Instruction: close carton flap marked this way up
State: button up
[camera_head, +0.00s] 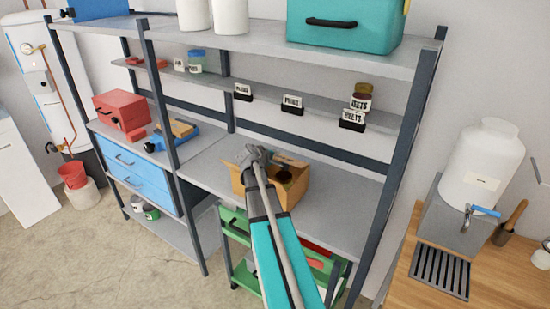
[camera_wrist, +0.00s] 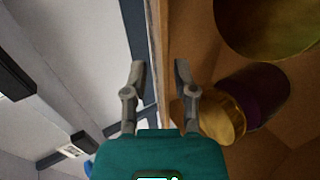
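The open cardboard carton (camera_head: 237,184) stands on the grey bench shelf, partly hidden behind my arm. It shows in the wrist view as a brown interior (camera_wrist: 195,45) filling the right side. A dark round item (camera_head: 284,175) sits inside it. My gripper (camera_head: 256,154) is at the carton's top, towards its left and back. In the wrist view my gripper (camera_wrist: 160,66) has its two fingers apart, with a thin carton edge (camera_wrist: 164,30) running between them. I cannot tell whether they touch it. No marking on a flap is readable.
Inside the carton are a yellowish round item (camera_wrist: 265,20), a purple jar (camera_wrist: 258,92) and an amber item (camera_wrist: 220,117). A narrow shelf with labelled holders (camera_head: 291,108) runs behind and above. A dark upright post (camera_head: 160,95) stands left. A green cart (camera_head: 235,230) is below.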

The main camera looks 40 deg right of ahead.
jog(key=shift+r, duration=0.1)
dwell(0.3)
jog(key=shift+w+d+r+p, duration=0.1)
jog(key=shift+d+r+p, duration=0.1)
jog(key=shift+r+p, duration=0.2)
jog(key=shift+a+r, duration=0.1)
jog(key=shift+r, duration=0.05)
jog(key=p+v, duration=0.7)
jog(key=v, duration=0.6)
jog(key=shift+a, duration=0.25)
